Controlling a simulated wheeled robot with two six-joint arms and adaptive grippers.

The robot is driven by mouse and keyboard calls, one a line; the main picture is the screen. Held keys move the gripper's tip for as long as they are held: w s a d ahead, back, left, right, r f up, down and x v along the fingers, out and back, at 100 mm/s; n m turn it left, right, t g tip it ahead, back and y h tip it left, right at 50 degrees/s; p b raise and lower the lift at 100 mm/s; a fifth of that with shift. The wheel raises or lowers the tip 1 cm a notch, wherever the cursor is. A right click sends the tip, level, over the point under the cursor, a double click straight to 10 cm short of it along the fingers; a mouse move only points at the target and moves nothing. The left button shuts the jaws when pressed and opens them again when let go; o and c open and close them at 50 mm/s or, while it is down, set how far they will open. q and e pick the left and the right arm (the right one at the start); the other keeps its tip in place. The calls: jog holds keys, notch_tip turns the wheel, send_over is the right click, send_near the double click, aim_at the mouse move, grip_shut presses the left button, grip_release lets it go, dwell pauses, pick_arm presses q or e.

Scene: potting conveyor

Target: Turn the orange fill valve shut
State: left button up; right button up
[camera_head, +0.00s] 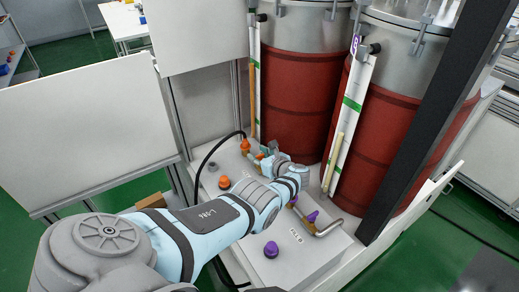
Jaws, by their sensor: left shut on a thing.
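My left arm reaches in from the lower left across the light grey valve panel (319,256). My left gripper (267,151) is at the far end of the panel, shut on the orange fill valve (260,156). Only a small orange part of the valve shows beside the fingers. The wrist and fingers hide the rest, so its handle angle cannot be told. My right gripper is not in view.
An orange knob (224,183) and a purple knob (271,250) stand on the panel. A purple valve (312,216) sits on a pipe to the right. Behind are two red-banded tanks (300,95) with sight gauges. A black hose (205,160) arches left of the gripper, and a dark post (430,125) stands right.

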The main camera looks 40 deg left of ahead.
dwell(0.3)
pick_arm(q)
jog(key=o, duration=1.2)
jog(key=shift+d+r, duration=0.2)
jog(key=shift+d, duration=0.4)
jog(key=v, duration=1.1)
jog(key=shift+a, duration=0.1)
